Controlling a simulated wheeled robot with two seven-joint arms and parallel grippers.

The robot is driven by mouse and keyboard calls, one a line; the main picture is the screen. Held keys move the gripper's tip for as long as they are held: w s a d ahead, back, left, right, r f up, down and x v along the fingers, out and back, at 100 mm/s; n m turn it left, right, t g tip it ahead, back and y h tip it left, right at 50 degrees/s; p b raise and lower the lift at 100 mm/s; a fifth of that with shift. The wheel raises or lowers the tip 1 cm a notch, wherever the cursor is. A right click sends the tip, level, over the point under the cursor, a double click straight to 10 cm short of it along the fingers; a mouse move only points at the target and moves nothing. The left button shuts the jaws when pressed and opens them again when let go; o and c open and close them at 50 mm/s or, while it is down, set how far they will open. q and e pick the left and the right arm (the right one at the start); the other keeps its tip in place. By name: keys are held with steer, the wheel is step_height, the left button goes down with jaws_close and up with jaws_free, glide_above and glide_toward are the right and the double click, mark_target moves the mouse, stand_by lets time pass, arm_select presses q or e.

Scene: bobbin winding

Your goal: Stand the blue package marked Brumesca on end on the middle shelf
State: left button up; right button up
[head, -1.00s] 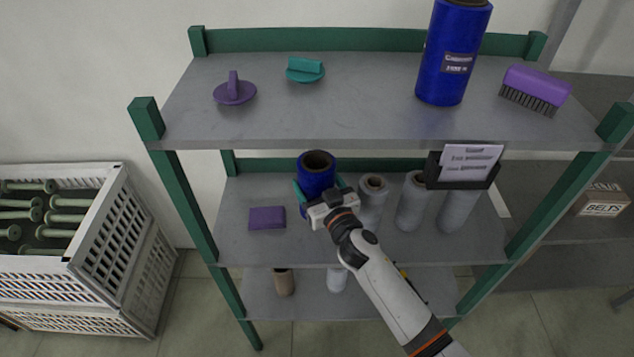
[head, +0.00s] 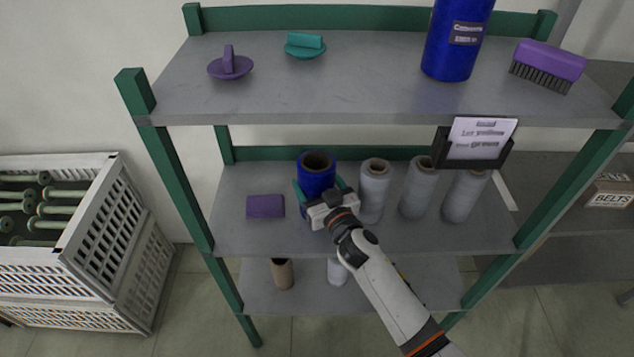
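A blue package (head: 317,176), a cylinder with a dark open core at its upper end, is upright over the left half of the middle shelf (head: 350,235). Its label is not visible, so I cannot read its name. My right gripper (head: 319,190) comes in from the lower right, its teal fingers on either side of the package, shut on it. The gripper hides the package's lower part, so I cannot tell whether its base touches the shelf. My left gripper is not in view.
Grey cones (head: 375,187) stand right of the package, the nearest close to my gripper. A purple box (head: 265,206) lies left.

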steer(key=shift+r, duration=0.1)
steer(key=o, duration=1.2)
steer(key=shift+c, duration=0.2)
steer(key=shift+s+d, duration=0.1)
steer(key=shift+s, duration=0.1)
steer(key=v, duration=1.1)
steer(key=shift+s, duration=0.35)
steer(key=shift+d, duration=0.15)
